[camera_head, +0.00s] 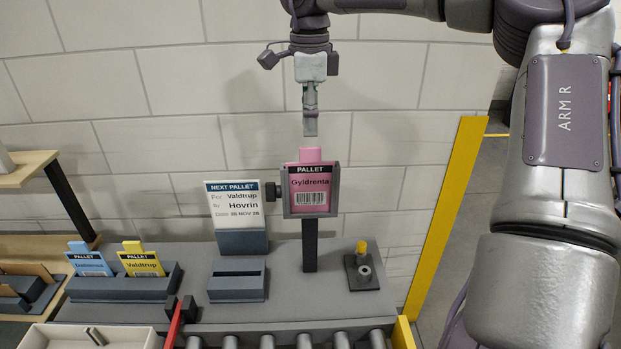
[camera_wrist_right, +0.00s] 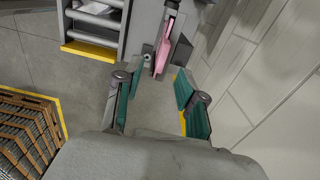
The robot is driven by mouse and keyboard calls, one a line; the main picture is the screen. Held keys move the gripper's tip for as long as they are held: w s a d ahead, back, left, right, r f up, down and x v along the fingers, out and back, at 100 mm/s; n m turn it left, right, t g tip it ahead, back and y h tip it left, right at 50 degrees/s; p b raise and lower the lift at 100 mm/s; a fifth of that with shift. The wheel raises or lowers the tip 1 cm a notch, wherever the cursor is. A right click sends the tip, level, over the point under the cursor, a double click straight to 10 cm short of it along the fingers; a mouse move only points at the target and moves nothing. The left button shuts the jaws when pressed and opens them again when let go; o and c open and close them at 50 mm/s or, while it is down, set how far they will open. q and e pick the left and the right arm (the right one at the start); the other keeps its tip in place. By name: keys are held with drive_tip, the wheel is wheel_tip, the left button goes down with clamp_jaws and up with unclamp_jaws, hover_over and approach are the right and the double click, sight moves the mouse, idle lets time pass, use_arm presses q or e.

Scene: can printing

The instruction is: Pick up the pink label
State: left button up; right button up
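The pink label (camera_head: 311,155), marked "Gyldrenta", stands upright in a dark frame holder (camera_head: 338,190) on a post at the back of the counter. Its pink edge also shows in the right wrist view (camera_wrist_right: 162,52), ahead of the fingers. My right gripper (camera_head: 310,132) points down above the label's top tab, with a small gap between them. In the right wrist view, the gripper (camera_wrist_right: 152,82) has its two green-padded fingers apart and nothing between them. My left gripper is in neither view.
A blue label (camera_head: 88,262) and a yellow label (camera_head: 142,262) stand in a dark rack at the left. A white "Next pallet" card (camera_head: 235,208) stands left of the holder. An empty slotted block (camera_head: 237,282) sits before it. Rollers (camera_head: 304,341) line the front; a block wall is behind.

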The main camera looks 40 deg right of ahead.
sight(310, 149)
drive_tip(key=shift+w+a+f, duration=0.1)
drive_tip(key=shift+f, duration=0.7)
drive_tip(key=f+p, duration=0.2)
drive_tip(key=f, duration=0.1)
drive_tip(key=f+p, duration=0.1)
drive_tip(key=shift+d+f, duration=0.3)
drive_tip(key=shift+f, duration=0.4)
drive_tip(key=shift+a+r, duration=0.1)
drive_tip(key=shift+c, duration=0.8)
clamp_jaws()
